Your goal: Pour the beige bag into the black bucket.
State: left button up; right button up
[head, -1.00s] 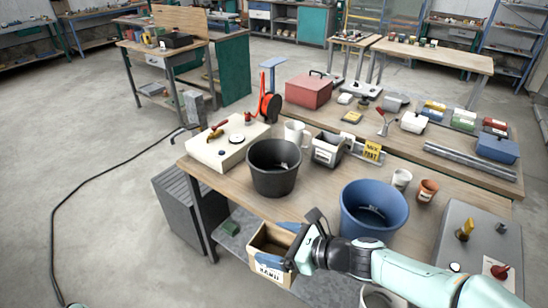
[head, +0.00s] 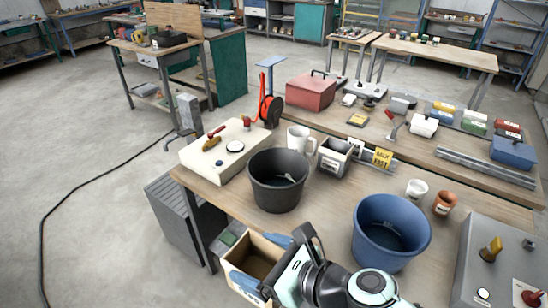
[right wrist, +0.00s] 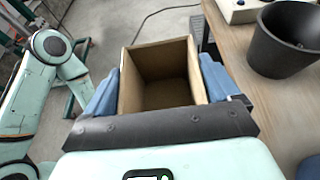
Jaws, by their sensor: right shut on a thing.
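The beige bag (head: 240,290) is box-shaped, stiff-walled and open at the top. It is in front of the table's near edge in the head view, below and left of the blue bucket. My right gripper (head: 262,262) is shut on it, with a blue finger against each of two opposite sides. In the right wrist view, the bag (right wrist: 160,60) shows its open mouth and a brown inside. The black bucket (head: 278,190) stands upright on the table, beyond the bag and apart from it. It also shows in the right wrist view (right wrist: 280,50). My left gripper is out of view.
A blue bucket (head: 388,235) stands right of the black one. Behind the black bucket are a white mug (head: 300,138) and a small grey bin (head: 336,157). A beige control box (head: 220,150) is at its left. A grey cabinet (head: 170,215) stands under the table.

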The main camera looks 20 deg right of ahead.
aim_at(277, 176)
jog(key=i, duration=1.15)
